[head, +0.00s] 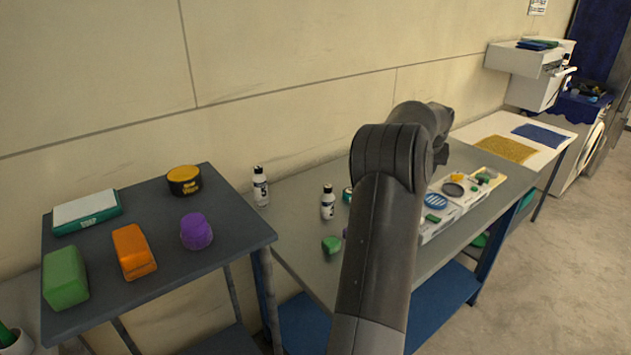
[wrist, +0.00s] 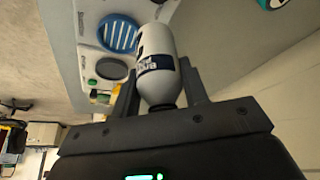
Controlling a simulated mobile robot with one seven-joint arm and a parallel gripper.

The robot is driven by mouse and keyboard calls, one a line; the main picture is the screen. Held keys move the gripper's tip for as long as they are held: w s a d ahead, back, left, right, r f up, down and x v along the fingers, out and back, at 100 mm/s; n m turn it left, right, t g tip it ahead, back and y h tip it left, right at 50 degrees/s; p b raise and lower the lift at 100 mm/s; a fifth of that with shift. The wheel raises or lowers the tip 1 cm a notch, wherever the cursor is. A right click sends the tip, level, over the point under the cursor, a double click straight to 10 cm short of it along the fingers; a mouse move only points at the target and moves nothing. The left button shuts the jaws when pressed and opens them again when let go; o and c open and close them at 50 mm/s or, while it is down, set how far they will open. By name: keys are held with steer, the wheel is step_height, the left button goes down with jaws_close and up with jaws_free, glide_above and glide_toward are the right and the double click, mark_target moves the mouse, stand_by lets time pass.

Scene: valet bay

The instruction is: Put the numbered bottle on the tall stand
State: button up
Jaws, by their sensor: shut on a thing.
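My gripper (wrist: 158,92) is shut on a white bottle (wrist: 157,50) with a dark label bearing light lettering; a finger shows on each side of it. No number can be read on it. In the head view my arm hides the held bottle and most of the gripper. Two other white bottles with dark caps stand upright on the grey bench: one at the back left (head: 261,188) with a dark numbered label, and one nearer the middle (head: 328,203).
A dark grey table (head: 150,212) at left holds a purple tub (head: 196,231), an orange block (head: 133,251), a green block (head: 65,277), a yellow-black tin (head: 184,180) and a teal-white box (head: 87,211). White trays (head: 452,211) with round pieces lie on the bench, right of my arm.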

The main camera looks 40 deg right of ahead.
steer(key=w+a+r+n+t+y, duration=0.1)
steer(key=w+a+r+n, duration=0.4)
steer(key=a, duration=1.2)
steer(key=w+a+r+n+y, duration=0.25)
steer(key=w+a, duration=0.45)
steer(key=a, duration=1)
steer(key=w+a+r+n+t, duration=0.1)
steer(key=w+a+r+n, duration=0.4)
steer(key=a, duration=1.1)
steer(key=w+a+r+n+g+y, duration=0.1)
steer(key=a+r+n+y, duration=0.2)
steer(key=a, duration=1)
steer(key=a+r+n+g, duration=0.1)
steer(key=a+r+n, duration=0.35)
steer(key=a, duration=0.85)
steer(key=shift+m, duration=0.3)
steer(key=shift+w+a+f, duration=0.35)
steer(key=shift+a+f, duration=1.4)
steer(key=shift+a, duration=0.25)
steer(key=shift+w+a+f, duration=0.3)
steer(key=shift+a+f, duration=1.5)
steer(key=shift+a, duration=0.25)
steer(key=shift+w+a+f, duration=0.35)
steer(key=shift+a+f, duration=1.4)
steer(key=shift+a, duration=0.25)
steer(key=shift+f, duration=0.1)
